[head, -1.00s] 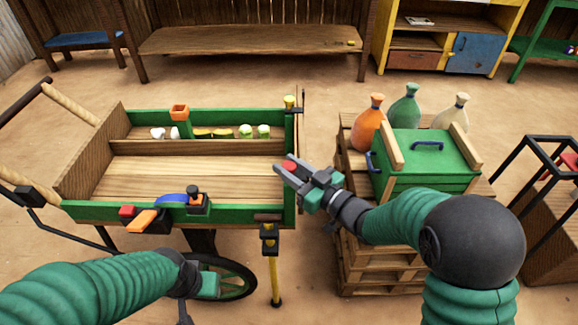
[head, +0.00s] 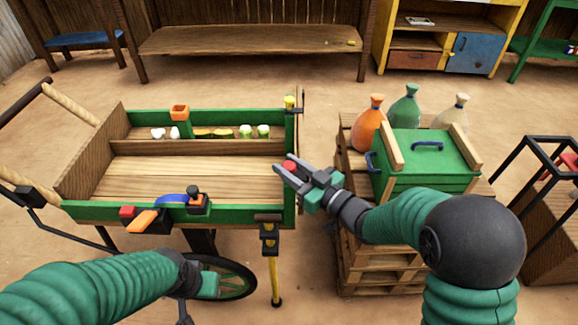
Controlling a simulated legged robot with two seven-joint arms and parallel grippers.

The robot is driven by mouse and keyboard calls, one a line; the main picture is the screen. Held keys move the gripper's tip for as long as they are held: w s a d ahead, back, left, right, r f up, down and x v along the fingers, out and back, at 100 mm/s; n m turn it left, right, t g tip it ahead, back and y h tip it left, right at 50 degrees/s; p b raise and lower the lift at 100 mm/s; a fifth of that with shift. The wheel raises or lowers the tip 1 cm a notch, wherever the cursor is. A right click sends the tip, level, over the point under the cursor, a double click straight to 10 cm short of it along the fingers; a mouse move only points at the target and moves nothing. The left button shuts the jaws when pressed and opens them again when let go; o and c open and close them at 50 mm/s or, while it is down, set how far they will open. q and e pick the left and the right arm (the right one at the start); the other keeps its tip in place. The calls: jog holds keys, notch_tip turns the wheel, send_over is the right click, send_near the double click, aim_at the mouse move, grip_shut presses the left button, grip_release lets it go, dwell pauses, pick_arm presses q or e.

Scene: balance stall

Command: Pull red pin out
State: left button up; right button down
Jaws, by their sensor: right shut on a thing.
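The red pin (head: 289,166) shows as a small red head at the right end of the green-edged cart (head: 240,207). My right gripper (head: 284,173) is shut on the red pin, with its fingers on either side of the head. The pin's shaft is hidden, so I cannot tell how far it sits in the cart's end. My left arm comes in at the lower left, and its gripper (head: 208,284) is low in front of the cart's wheel. Its fingertips are not clear.
A pallet stack (head: 375,262) right of the cart carries a green box (head: 425,160) and orange, green and cream sacks. A yellow post (head: 275,275) stands at the cart's front right corner. A black frame (head: 540,150) stands far right. The cart bed is largely clear.

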aim_at(290, 165)
notch_tip(290, 165, up, 5)
jog(key=p, duration=0.3)
jog(key=shift+f, duration=0.15)
jog(key=shift+w+f, duration=0.1)
jog(key=c, duration=1.1)
grip_release()
jog(key=shift+o, duration=0.2)
jog(key=shift+f, duration=0.1)
jog(key=p+v, duration=0.2)
jog(key=v, duration=1.5)
jog(key=shift+p, duration=0.4)
